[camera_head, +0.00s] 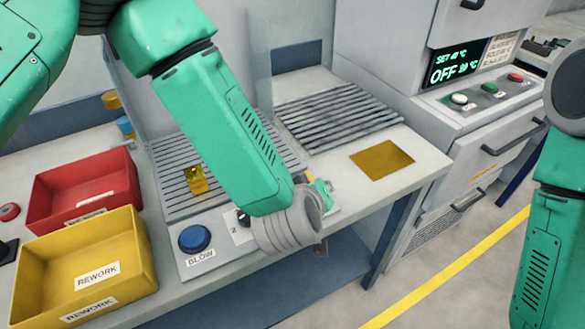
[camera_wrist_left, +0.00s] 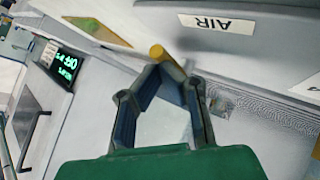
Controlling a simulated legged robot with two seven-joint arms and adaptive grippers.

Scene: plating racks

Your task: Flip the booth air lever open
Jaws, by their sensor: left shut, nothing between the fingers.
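The air lever shows in the left wrist view as a short yellow rounded end (camera_wrist_left: 157,52) beside the grey panel with the AIR label (camera_wrist_left: 222,24). My left gripper (camera_wrist_left: 163,70) is shut and empty, its fingertips right by the yellow end; I cannot tell whether they touch. In the head view my left arm reaches down to the front right of the grey panel, and its wrist hides most of the gripper and lever. A small yellow sliver (camera_head: 310,178) shows behind the wrist. My right arm is at the right edge, its gripper out of view.
A blue BLOW button (camera_head: 195,238) and a small yellow block (camera_head: 195,180) by the slatted rack are left of my wrist. Red (camera_head: 122,165) and yellow (camera_head: 143,235) rework bins stand further left. An oven with an OFF display (camera_head: 456,63) is at right.

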